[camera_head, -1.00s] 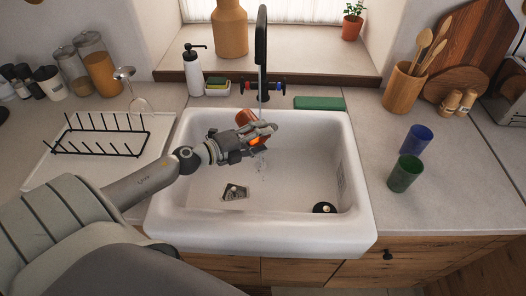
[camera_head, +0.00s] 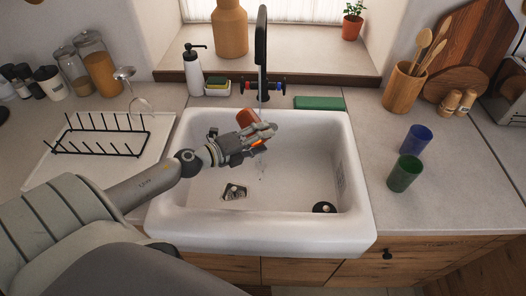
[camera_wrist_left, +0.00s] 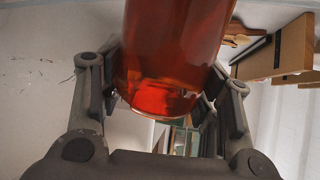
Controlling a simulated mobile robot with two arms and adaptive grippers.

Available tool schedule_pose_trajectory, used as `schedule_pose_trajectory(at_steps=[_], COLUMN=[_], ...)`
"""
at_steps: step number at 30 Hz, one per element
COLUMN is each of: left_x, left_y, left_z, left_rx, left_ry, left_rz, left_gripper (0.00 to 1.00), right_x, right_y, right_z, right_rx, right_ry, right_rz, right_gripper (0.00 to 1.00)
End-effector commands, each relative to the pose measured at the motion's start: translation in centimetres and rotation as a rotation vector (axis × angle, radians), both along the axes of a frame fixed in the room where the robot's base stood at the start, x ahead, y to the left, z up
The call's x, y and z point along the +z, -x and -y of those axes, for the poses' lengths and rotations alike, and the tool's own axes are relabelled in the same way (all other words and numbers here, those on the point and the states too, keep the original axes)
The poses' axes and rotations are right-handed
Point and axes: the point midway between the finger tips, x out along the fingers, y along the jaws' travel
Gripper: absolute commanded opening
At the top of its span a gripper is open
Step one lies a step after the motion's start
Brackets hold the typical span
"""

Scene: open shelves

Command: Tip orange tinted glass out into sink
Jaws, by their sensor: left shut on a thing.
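My left gripper (camera_head: 258,140) is shut on the orange tinted glass (camera_head: 245,117) above the white sink (camera_head: 300,218). The glass is tilted, with its orange base end up toward the back left and the rest partly hidden behind my fingers. A few small clear drops show in the air just below it. In the left wrist view the orange glass (camera_wrist_left: 170,50) sits between my two fingers. The sink has a drain fitting (camera_head: 235,192) and a black round piece (camera_head: 324,208) on its floor. My right gripper is not in view.
A black faucet (camera_head: 261,50) stands behind the sink. A blue cup (camera_head: 417,138) and a green cup (camera_head: 405,173) stand on the right counter. A black dish rack (camera_head: 100,138) and a clear stemmed glass (camera_head: 130,90) are at left. A soap bottle (camera_head: 194,72) stands at the back.

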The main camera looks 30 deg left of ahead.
Motion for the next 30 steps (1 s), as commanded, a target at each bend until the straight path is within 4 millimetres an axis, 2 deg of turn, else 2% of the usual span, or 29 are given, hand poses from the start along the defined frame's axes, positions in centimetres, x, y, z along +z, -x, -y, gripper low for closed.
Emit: schedule_pose_trajectory(at_steps=[30], left_x=[0.00], left_y=[0.06], left_z=[0.27], left_rx=[0.000], left_ry=[-0.115], left_rz=[0.052], left_gripper=[0.12], right_x=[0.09], right_y=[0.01], right_z=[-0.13], right_rx=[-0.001], right_ry=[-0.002], right_rz=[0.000], right_gripper=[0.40])
